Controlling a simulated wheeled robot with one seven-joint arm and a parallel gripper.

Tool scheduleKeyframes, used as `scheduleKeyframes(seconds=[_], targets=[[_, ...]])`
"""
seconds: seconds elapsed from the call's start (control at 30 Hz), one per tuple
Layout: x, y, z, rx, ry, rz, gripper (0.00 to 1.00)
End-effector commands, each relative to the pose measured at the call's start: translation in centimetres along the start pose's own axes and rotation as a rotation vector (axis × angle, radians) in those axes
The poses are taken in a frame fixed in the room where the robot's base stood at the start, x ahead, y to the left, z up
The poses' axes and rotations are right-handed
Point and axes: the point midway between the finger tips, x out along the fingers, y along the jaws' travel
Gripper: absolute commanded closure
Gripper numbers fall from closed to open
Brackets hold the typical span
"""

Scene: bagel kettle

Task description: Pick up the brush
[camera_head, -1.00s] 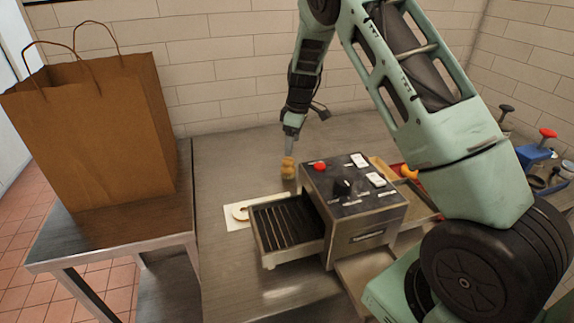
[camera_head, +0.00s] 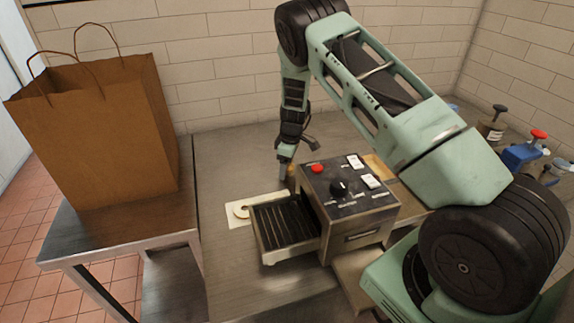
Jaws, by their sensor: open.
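A small tan-orange upright thing, which looks like the brush (camera_head: 291,184), stands on the metal counter just left of the black-topped machine. Only a narrow part of it shows. My gripper (camera_head: 286,172) points down at it, with its fingertips at or around its upper part. The gripper is open. Whether a finger touches the brush cannot be told, as the fingers and the machine's corner cover much of it.
The black-topped machine (camera_head: 345,188) with a red knob stands close to the right of my gripper, its slatted tray (camera_head: 285,223) out to the left. A paper bag (camera_head: 95,130) stands on the left table. Several tools are at right.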

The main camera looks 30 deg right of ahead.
Motion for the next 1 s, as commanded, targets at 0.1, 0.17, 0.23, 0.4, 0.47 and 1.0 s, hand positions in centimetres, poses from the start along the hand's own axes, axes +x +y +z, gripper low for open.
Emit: scheduleKeyframes(seconds=[0.1,0.17,0.23,0.4,0.47,1.0], targets=[[0.0,0.0,0.0,0.0,0.0,0.0,0.3],[0.0,0.0,0.0,0.0,0.0,0.0,0.41],[0.0,0.0,0.0,0.0,0.0,0.0,0.61],[0.0,0.0,0.0,0.0,0.0,0.0,0.78],[0.0,0.0,0.0,0.0,0.0,0.0,0.78],[-5.9,0.1,-0.8,-0.002,0.004,0.004,0.78]])
